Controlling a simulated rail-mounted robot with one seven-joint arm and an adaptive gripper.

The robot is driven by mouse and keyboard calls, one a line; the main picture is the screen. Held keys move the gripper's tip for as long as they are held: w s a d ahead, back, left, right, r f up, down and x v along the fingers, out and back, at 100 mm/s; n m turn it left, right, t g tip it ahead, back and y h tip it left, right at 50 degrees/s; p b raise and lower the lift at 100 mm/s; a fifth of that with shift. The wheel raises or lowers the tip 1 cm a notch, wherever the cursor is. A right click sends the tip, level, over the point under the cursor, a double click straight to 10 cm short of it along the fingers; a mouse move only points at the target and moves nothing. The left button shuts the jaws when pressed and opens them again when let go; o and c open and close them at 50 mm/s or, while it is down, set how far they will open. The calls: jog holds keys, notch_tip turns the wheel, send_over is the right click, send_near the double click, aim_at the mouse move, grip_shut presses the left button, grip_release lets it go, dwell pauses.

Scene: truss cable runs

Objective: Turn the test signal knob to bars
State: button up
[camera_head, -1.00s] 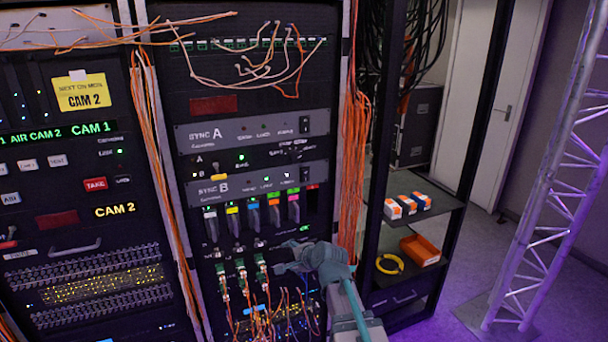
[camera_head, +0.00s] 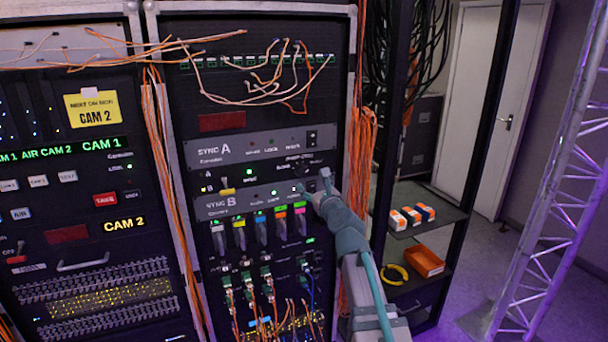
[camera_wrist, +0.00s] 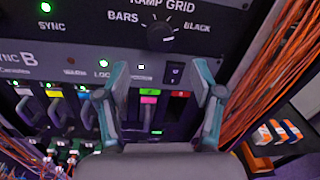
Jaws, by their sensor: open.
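The test signal knob (camera_wrist: 161,36) is a dark round knob on the rack panel. The wrist view shows BARS to its left, RAMP GRID above and BLACK to its right. Pale marks show around it, and I cannot tell for sure which label it points at. In the head view the knob (camera_head: 297,171) is small, just above and left of my gripper (camera_head: 315,183). In the wrist view my gripper (camera_wrist: 158,70) is open and empty. Its fingertips are apart from the knob, which lies beyond the gap between them.
A rocker switch (camera_wrist: 175,73) sits below the knob, between the fingers in the wrist view. Coloured-tag levers (camera_head: 279,226) stand below the SYNC B panel (camera_head: 225,204). Loose orange cables (camera_head: 362,150) hang close on the right. A shelf (camera_head: 400,238) holds small boxes.

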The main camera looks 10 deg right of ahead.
aim_at(303, 173)
jog(key=w, duration=0.3)
jog(key=w+a+p, duration=0.1)
jog(key=w, duration=0.5)
jog(key=shift+a+p, duration=0.25)
jog(key=shift+p, duration=0.05)
jog(key=c, duration=1.1)
jog(key=shift+c, duration=0.2)
